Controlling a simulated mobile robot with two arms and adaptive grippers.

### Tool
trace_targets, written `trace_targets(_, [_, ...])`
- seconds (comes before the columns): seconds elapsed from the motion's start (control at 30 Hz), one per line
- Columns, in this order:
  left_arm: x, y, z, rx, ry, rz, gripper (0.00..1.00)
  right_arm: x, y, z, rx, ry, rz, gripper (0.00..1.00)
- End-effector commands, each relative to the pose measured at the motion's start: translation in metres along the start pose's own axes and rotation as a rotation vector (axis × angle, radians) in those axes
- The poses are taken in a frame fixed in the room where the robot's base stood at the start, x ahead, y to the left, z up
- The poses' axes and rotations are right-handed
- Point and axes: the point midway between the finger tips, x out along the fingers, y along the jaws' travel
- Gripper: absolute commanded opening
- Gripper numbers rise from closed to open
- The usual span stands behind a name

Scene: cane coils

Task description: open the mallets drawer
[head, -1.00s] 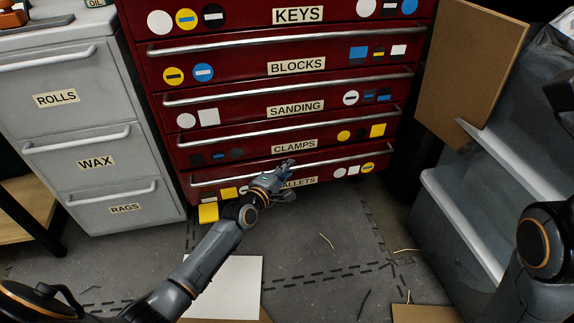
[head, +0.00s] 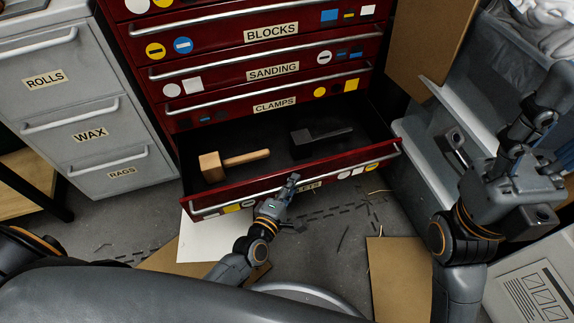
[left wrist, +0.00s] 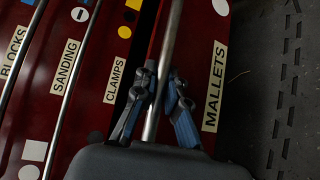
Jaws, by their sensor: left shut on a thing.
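The mallets drawer (head: 240,189) is the bottom drawer of the red cabinet and stands well open. Inside lie a wooden mallet (head: 232,161) on the left and a black mallet (head: 318,138) farther right. My left gripper (head: 288,190) is at the drawer front, shut on its long metal handle (head: 345,167), and partly covers the MALLETS label. In the left wrist view the two fingers (left wrist: 158,88) close around the handle bar (left wrist: 168,45), beside the MALLETS label (left wrist: 215,86). My right gripper (head: 492,185) is empty and open at the right, away from the drawer.
The clamps drawer (head: 225,116) and those above it are shut. A grey cabinet (head: 85,120) stands left. A grey bin (head: 425,145) and a brown board (head: 420,45) are close on the right. A white sheet (head: 205,240) and cardboard (head: 388,275) lie on the floor.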

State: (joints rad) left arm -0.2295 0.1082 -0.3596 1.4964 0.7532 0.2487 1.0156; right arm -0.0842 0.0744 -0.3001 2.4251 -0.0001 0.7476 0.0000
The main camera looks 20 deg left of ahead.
Motion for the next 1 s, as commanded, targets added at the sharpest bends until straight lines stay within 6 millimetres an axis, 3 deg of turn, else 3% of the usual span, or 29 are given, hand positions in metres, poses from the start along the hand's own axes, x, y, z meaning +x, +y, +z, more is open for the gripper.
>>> trace_targets(0.2, [-0.0101,-0.003,0.0099,0.0,0.0,-0.001,0.0,-0.0019,0.0003,-0.0002,0.002,-0.013,0.005,0.54])
trace_targets(0.6, [-0.0113,-0.0042,0.0113,0.0,0.0,-0.001,0.0,-0.0027,0.0002,-0.0002,0.002,-0.013,0.006,0.54])
trace_targets(0.63, [-0.0113,-0.0042,0.0113,0.0,0.0,-0.002,0.16,-0.0027,0.0002,-0.0002,0.002,-0.013,0.006,0.54])
trace_targets(0.73, [-0.0112,-0.0041,0.0112,0.0,0.0,-0.001,0.35,-0.0027,0.0002,-0.0001,0.002,-0.013,0.006,0.54])
trace_targets(1.0, [-0.0112,-0.0035,0.0111,0.0,0.0,0.0,0.35,-0.0024,0.0003,0.0,0.002,-0.015,0.005,0.54])
